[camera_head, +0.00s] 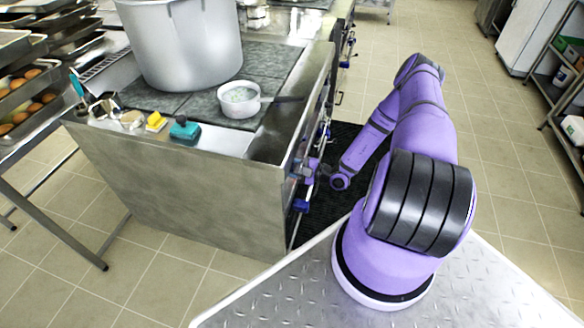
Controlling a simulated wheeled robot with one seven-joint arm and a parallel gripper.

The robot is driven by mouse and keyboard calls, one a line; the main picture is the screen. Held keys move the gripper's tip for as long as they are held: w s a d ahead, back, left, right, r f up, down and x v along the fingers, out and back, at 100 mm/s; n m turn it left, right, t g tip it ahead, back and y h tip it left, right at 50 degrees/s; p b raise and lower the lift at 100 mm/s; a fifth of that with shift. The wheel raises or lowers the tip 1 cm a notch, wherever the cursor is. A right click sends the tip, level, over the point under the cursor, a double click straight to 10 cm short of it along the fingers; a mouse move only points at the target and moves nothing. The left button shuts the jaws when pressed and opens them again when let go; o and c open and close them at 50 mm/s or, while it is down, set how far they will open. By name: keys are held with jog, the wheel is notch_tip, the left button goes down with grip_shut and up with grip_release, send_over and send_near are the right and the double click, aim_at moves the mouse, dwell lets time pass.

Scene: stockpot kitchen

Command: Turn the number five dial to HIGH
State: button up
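The stove (180,190) stands left of my arm, its control front seen at a steep angle. Small blue parts, which look like dials or handles, show along that front, one low down (301,205) and one higher up (326,131). No numbers or HIGH marks are legible, so I cannot tell which is dial five. My purple arm reaches down to the front, and my gripper (307,172) is close against it, between those blue parts. Its fingers are tiny and partly hidden, so I cannot tell whether they are open or touch a dial.
A large stockpot (185,45) and a small white saucepan (240,99) stand on the stove top. A yellow item (155,121) and a teal item (184,130) lie near its edge. A tray rack (30,120) is at left, shelving (560,90) at right.

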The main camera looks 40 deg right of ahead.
jog(key=o, duration=0.9)
jog(key=shift+c, duration=0.2)
jog(key=v, duration=1.1)
